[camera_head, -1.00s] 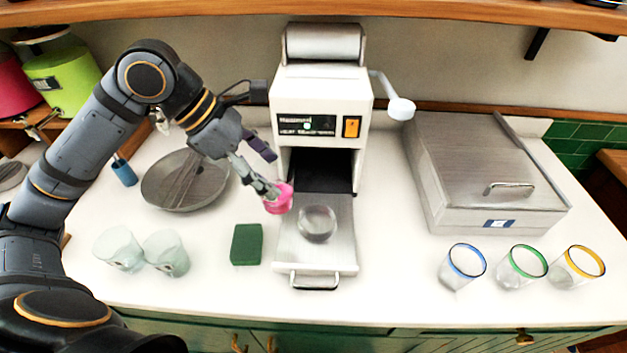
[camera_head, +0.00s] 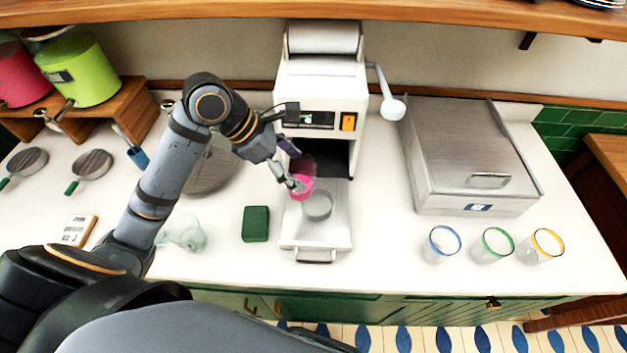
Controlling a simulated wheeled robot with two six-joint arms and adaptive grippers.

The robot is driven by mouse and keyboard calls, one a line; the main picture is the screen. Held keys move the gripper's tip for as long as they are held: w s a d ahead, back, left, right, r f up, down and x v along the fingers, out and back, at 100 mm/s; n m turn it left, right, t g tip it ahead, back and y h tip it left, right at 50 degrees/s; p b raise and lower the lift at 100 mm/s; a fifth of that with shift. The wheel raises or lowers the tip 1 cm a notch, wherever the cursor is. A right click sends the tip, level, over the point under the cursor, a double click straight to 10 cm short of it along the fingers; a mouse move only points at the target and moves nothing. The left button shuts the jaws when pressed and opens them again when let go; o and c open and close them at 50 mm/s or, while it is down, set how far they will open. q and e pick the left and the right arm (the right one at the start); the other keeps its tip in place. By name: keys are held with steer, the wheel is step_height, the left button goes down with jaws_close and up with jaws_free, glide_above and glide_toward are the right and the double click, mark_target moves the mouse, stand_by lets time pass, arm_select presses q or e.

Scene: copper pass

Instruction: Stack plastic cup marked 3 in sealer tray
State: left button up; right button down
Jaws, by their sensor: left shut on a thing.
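The sealer (camera_head: 317,92) stands at the back centre with its metal tray (camera_head: 335,233) pulled out in front. The tray has a round holder (camera_head: 317,205) in it; I cannot tell whether anything sits inside. My left gripper (camera_head: 292,184) is shut on a pink plastic cup (camera_head: 302,188) and holds it at the back left of the round holder, beside it rather than over it. The gripper partly hides the cup, and I cannot read a mark 3 on it. My right gripper is not in view.
A green sponge (camera_head: 256,223) lies left of the tray. Clear glasses with blue (camera_head: 443,245), green (camera_head: 492,246) and yellow (camera_head: 541,247) rims stand at the right, before a steel box (camera_head: 470,150). Pale cups (camera_head: 186,233) are partly behind my left arm.

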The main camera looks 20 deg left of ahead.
arm_select(q)
steer(key=a+x, duration=0.1)
steer(key=x, duration=0.8)
steer(key=shift+w+f, duration=0.4)
steer(key=shift+f, duration=0.15)
steer(key=shift+f+p, duration=0.2)
steer(key=shift+p, duration=0.2)
steer(key=o, duration=1.5)
steer(key=shift+f, duration=0.1)
steer(key=shift+o, duration=0.2)
